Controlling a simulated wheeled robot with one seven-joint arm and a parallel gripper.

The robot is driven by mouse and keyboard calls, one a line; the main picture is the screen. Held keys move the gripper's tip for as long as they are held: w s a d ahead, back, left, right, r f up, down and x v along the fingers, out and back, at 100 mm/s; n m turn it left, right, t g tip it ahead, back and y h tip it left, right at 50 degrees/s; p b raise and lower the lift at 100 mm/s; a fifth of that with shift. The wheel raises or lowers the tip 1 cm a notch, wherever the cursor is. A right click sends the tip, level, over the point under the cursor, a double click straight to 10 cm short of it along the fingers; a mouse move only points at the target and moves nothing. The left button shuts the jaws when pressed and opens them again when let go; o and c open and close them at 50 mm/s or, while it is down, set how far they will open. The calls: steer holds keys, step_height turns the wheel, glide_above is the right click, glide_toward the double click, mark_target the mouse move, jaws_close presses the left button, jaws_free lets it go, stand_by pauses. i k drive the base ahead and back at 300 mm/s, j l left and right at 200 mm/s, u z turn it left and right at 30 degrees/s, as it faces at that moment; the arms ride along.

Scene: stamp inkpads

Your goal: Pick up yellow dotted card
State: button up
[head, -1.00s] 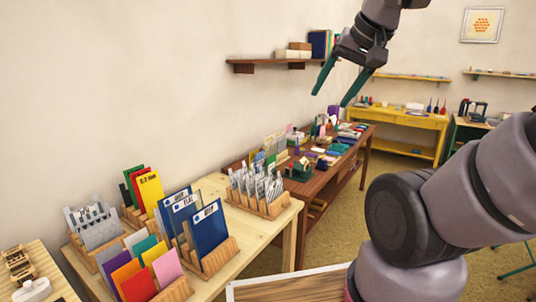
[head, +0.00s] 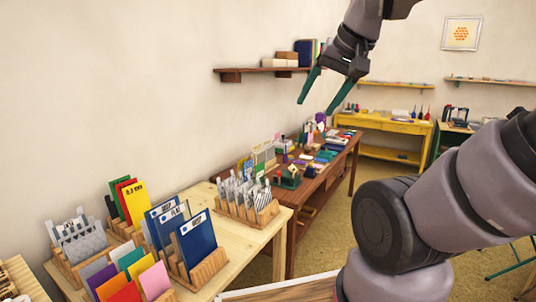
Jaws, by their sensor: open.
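I cannot make out dots on any yellow card. A plain-looking yellow card (head: 141,267) stands in a wooden rack of coloured cards at lower left. A taller yellow card (head: 134,202) with dark lettering stands in the rack behind it, beside red and green ones. My gripper (head: 316,107) hangs in the air at upper middle, its two green fingers spread and empty, pointing down. In the picture it is well above and to the right of both yellow cards, touching nothing.
Blue labelled cards (head: 197,240) and a rack of grey patterned cards (head: 243,193) share the pale table (head: 258,238). A crowded brown table (head: 318,183) stands beyond. A wall shelf (head: 232,76) is left of my gripper. Floor (head: 340,230) is open at right.

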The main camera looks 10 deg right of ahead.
mark_target(240, 163)
steer(key=u, duration=0.4)
steer(key=i+l+u, duration=0.25)
steer(key=l+u, duration=0.55)
steer(key=i+l+u, duration=0.1)
steer(key=l, duration=0.6)
steer(key=i+l, duration=0.15)
steer(key=l, duration=0.55)
steer(key=i+l+u, duration=0.15)
steer(key=l, duration=1.3)
steer(key=i+u, duration=0.05)
